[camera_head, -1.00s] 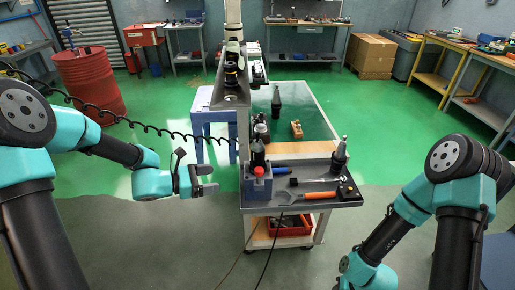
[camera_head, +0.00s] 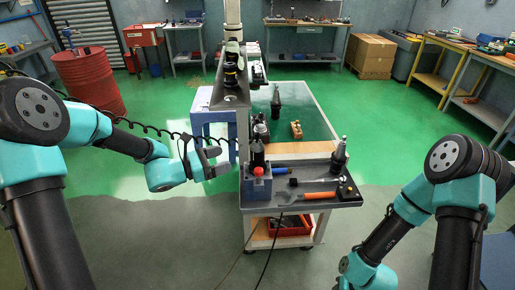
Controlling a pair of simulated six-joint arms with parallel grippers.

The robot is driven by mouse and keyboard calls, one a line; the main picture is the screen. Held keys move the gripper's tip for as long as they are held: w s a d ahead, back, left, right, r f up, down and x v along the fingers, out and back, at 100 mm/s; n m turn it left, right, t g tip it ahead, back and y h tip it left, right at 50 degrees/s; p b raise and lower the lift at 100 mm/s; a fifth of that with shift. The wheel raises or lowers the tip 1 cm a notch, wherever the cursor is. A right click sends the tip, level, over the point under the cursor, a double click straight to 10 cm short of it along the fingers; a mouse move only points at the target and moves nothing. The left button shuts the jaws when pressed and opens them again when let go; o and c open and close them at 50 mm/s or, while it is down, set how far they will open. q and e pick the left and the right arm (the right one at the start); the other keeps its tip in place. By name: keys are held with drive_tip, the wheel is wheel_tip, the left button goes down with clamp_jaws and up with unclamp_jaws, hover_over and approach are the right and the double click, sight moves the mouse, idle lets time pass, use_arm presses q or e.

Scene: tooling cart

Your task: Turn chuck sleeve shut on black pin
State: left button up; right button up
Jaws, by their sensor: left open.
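A dark upright holder (camera_head: 258,156) stands at the blue-grey block (camera_head: 257,190) on the left end of the cart's tray. It may be the chuck, but its sleeve and any black pin are too small to tell apart. Another dark tapered tool holder (camera_head: 340,155) stands upright at the tray's right side. My left gripper (camera_head: 222,161) is open and empty, left of the block and apart from it, at about the dark holder's height. My right arm reaches down at the lower right, and its gripper is out of the picture.
The grey tray (camera_head: 290,199) holds an orange-handled tool (camera_head: 319,195), a blue-handled tool (camera_head: 282,170) and a small black box (camera_head: 347,192). A red button (camera_head: 258,171) shows on the block. A post (camera_head: 243,115) rises behind it. A red bin (camera_head: 290,224) sits below.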

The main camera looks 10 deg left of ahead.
sight(258, 148)
use_arm(q)
drive_tip(key=x, duration=1.3)
drive_tip(key=shift+d, duration=0.1)
drive_tip(key=c, duration=0.9)
drive_tip(key=shift+c, duration=0.2)
drive_tip(key=shift+m+g+h, duration=0.7)
drive_tip(key=shift+m+g, duration=0.2)
drive_tip(key=shift+g, duration=0.3)
